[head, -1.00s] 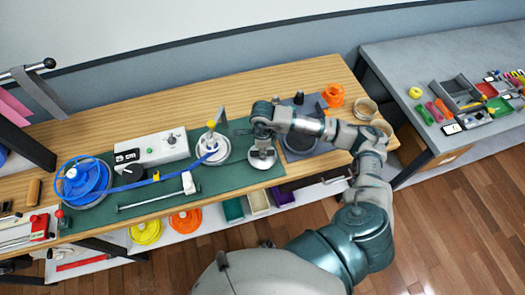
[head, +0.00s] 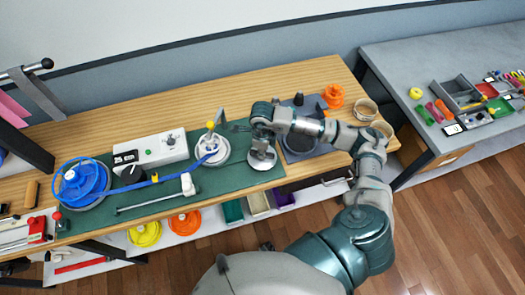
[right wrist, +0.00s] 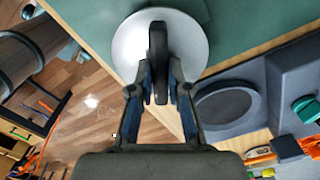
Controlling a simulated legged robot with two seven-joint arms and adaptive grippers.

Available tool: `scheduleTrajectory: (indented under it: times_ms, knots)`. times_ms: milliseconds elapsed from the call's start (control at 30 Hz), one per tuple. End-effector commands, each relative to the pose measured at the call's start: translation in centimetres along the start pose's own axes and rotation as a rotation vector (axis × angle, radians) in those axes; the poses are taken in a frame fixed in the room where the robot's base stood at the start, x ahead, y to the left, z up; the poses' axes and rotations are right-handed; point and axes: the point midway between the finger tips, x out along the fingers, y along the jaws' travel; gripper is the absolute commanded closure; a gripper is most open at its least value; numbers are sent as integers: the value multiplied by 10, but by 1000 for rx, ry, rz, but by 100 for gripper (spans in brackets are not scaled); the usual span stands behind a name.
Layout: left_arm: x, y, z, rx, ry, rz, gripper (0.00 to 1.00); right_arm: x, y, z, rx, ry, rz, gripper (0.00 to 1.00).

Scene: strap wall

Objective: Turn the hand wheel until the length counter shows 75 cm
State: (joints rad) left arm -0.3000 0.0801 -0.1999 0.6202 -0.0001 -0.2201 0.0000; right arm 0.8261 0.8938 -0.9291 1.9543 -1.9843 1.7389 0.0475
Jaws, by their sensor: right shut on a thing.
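The hand wheel is a pale silver disc (head: 262,162) at the right end of the green mat. In the right wrist view the disc (right wrist: 128,40) carries a dark upright grip bar (right wrist: 158,50). My right gripper (right wrist: 160,88) is shut on this bar, one finger on each side; in the head view it is right above the disc. The length counter is a small black display (head: 126,157) on a white box, its digits too small to read surely. A blue strap (head: 168,177) runs from a blue spool (head: 80,183) to a pale reel (head: 213,150). My left gripper is out of view.
A yellow knob (head: 210,125) stands on the pale reel, left of my gripper. A dark grey fixture (head: 300,145) and an orange piece (head: 334,95) stand to the right. A white slider on a rail (head: 150,204) lies at the front edge. A grey table with trays stands farther right.

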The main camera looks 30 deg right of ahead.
Motion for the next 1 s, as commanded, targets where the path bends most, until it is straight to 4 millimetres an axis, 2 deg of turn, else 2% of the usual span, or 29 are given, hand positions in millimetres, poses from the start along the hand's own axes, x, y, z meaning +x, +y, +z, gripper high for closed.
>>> scheduleTrajectory:
  times_ms: [33,100,133,400,533,1000]
  knots:
    - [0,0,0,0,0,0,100,-2,-3,1,4,-6,-7,81]
    - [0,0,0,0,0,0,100,-2,-2,1,4,-6,-7,64]
    - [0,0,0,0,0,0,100,-2,-2,1,3,-6,-6,58]
    - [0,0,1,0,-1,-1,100,-2,-1,0,1,-3,-4,58]
    - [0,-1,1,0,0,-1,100,-10,-1,1,1,-6,-5,58]
    - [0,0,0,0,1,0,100,-104,-3,1,1,-6,-4,58]
